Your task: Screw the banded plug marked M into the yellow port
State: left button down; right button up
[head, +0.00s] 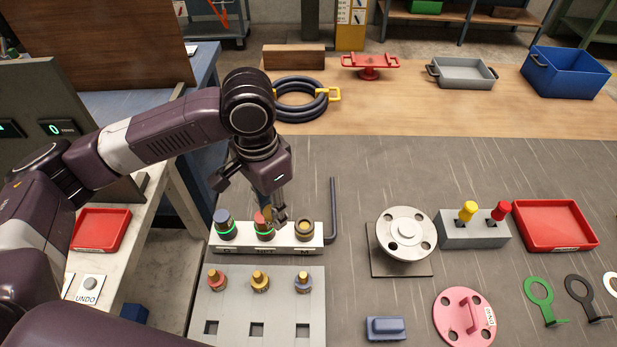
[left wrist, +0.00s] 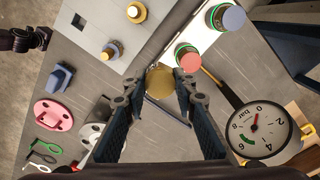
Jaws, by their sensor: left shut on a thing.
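My left gripper (head: 273,214) is above the white port block (head: 285,247), near its middle port. In the left wrist view, this gripper (left wrist: 160,88) is shut on a round gold-yellow plug (left wrist: 160,80). Its band and letter cannot be read. A blue plug (head: 224,222) and a red plug (head: 261,227) stand in the other ports with green rings lit. A dark part at the wrist view's left edge may be my right gripper (left wrist: 30,39).
A grey rack (head: 235,305) in front holds red, yellow and blue-topped plugs, with square holes before them. A dark hex key (head: 333,205) lies right of the block. A flanged spool (head: 404,232) stands farther right. A pressure gauge (left wrist: 258,130) shows near the fingers.

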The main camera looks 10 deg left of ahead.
pick_arm(q)
jog(key=w+d+f+m+p, duration=0.1)
jog(key=m+p, duration=0.1)
jog(key=m, duration=0.2)
jog(key=w+d+f+m+p, duration=0.2)
jog(key=m+p, duration=0.1)
jog(key=m, duration=0.2)
jog(key=w+d+f+m+p, duration=0.1)
jog(key=w+d+m+p, duration=0.1)
jog(key=m, duration=0.3)
jog(key=shift+w+d+f+p, duration=0.1)
jog(key=shift+f+p, duration=0.05)
jog(key=shift+p, duration=0.55)
jog(key=shift+f+m, duration=0.25)
jog(key=shift+m, duration=0.05)
pick_arm(e)
notch_tip(320, 180, up, 10)
jog(key=s+a, duration=0.2)
jog(key=shift+s+a+f, duration=0.25)
jog(key=shift+s, duration=0.15)
jog(key=shift+d, duration=0.35)
pick_arm(q)
jog(key=shift+f, duration=0.2)
pick_arm(e)
jog(key=shift+w+d, duration=0.1)
jog(key=shift+d, duration=0.05)
